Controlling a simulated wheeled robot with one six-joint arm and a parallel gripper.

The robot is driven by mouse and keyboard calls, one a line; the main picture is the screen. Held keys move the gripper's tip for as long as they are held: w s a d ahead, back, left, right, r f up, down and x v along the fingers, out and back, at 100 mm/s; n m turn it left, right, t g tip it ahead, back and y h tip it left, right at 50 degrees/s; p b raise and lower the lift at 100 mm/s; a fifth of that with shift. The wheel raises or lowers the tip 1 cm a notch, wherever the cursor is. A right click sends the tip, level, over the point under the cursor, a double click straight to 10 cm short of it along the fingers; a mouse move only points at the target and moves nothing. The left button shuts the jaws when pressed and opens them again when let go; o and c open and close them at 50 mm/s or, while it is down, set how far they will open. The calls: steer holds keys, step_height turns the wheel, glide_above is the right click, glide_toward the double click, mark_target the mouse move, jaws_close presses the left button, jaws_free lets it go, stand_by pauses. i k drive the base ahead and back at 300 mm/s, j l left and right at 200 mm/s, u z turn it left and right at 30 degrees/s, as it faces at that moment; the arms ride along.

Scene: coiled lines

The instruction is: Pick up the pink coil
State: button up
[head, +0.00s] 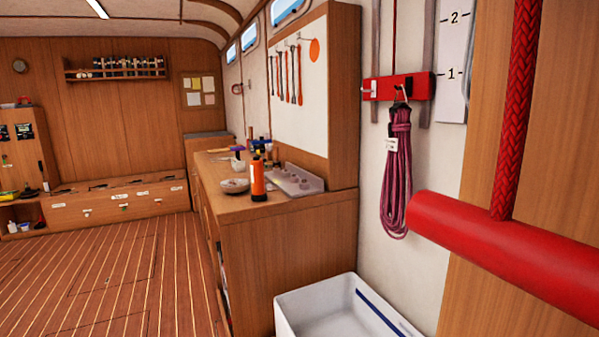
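The pink coil (397,175) is a purple-pink rope bundle with a small white tag. It hangs upright, by a dark loop at its top, from a metal hook on a red bracket (385,88) on the white wall. Its lower right edge comes close to the end of a red bar in the picture; I cannot tell if they touch. My gripper is not in view.
The thick red bar (510,245), on a braided red rope (518,100), fills the near right. A white bin (300,318) stands below the coil. A wooden workbench (300,245) with an orange bottle (257,180) is left. The plank floor (110,275) is open.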

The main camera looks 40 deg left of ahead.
mark_target(398, 144)
steer(key=i+u, duration=0.1)
steer(key=u, duration=0.35)
steer(key=i+j+u, duration=0.15)
steer(key=i+j, duration=0.55)
steer(key=j, duration=0.2)
steer(key=i+j+u, duration=0.15)
steer(key=i+j, duration=0.6)
steer(key=j, duration=0.1)
